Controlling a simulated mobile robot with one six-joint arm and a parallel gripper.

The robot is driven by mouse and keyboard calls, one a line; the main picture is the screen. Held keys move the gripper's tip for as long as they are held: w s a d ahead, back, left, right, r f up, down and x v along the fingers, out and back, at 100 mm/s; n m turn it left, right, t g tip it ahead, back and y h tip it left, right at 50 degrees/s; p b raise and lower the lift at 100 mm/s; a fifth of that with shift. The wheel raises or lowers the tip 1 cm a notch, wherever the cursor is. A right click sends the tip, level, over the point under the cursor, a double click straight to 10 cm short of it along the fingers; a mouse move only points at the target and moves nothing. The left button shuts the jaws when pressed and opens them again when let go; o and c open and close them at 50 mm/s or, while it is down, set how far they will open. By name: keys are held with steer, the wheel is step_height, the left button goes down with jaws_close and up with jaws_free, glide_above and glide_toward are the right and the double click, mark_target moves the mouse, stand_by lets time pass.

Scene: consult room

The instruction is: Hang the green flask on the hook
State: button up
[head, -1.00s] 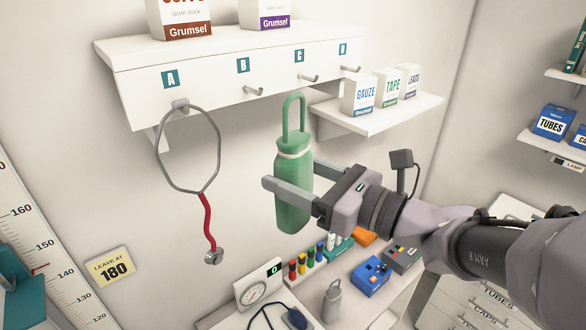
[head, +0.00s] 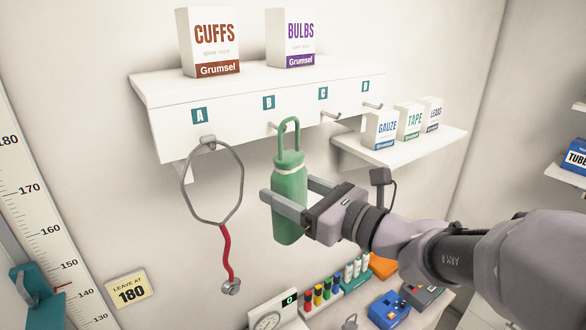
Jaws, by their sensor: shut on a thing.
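The green flask (head: 290,205) is upright in the head view, with a tall green loop handle on top and a pale band at its neck. My gripper (head: 292,197) is shut on the flask's body, one finger on each side. The flask is in front of the wall, below the white hook rail (head: 235,117). The top of its loop is close to hook B (head: 273,126) in the picture; I cannot tell the depth between them. Hook C (head: 331,115) and hook D (head: 373,106) are bare. Hook A (head: 208,141) holds a stethoscope (head: 226,250) with a red tube.
Boxes marked CUFFS (head: 212,42) and BULBS (head: 291,38) stand on the rail's top. A small shelf (head: 385,150) to the right holds GAUZE, TAPE and LEADS boxes. Below are a dial scale (head: 272,318), colored bottles (head: 318,294) and a blue box (head: 388,310).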

steer(key=shift+x, duration=1.15)
steer(key=shift+w+a+f+b, duration=0.2)
steer(key=shift+w+f+b, duration=0.35)
steer(key=shift+w+f, duration=0.2)
steer(key=o, duration=1.7)
